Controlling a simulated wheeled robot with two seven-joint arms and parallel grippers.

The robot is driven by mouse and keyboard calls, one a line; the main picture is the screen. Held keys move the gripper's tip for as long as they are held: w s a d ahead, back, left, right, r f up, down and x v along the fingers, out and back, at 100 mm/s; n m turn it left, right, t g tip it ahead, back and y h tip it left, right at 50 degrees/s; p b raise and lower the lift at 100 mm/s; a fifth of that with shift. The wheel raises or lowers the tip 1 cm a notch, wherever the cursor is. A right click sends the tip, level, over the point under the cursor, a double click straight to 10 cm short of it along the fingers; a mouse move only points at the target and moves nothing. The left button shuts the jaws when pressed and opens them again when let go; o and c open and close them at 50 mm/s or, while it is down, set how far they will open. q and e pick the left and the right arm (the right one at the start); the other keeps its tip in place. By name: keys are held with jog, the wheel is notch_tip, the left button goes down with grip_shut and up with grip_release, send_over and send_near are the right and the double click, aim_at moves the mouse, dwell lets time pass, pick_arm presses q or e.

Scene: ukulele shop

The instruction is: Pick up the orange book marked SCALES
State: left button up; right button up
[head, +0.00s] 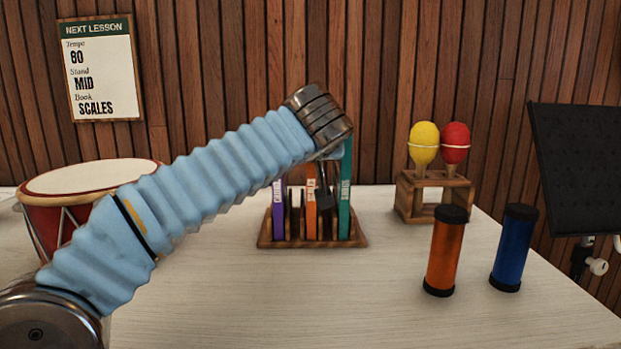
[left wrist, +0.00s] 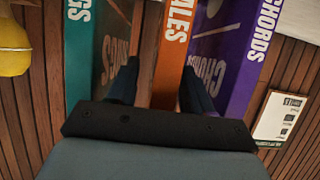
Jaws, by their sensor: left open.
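The orange book (head: 311,218) marked SCALES stands upright in a wooden rack (head: 264,242), between a purple book (head: 278,215) and a teal book (head: 345,200). My left arm covers its upper part in the head view. In the left wrist view, the orange book (left wrist: 173,45) shows its SCALES spine between the two fingers of my left gripper (left wrist: 160,82). The left gripper is open, one finger on each side of the book. I cannot tell whether either finger touches it. My right gripper is not in view.
The purple CHORDS book (left wrist: 252,45) and the teal book (left wrist: 85,55) stand close beside the fingers. Orange (head: 445,250) and blue (head: 513,248) cylinders and a stand (head: 435,205) with two maracas are at right. A drum (head: 65,195) is at left. The front tabletop is clear.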

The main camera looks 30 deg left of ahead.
pick_arm(q)
jog(key=shift+c, duration=0.3)
grip_shut()
jog(key=shift+r, duration=0.15)
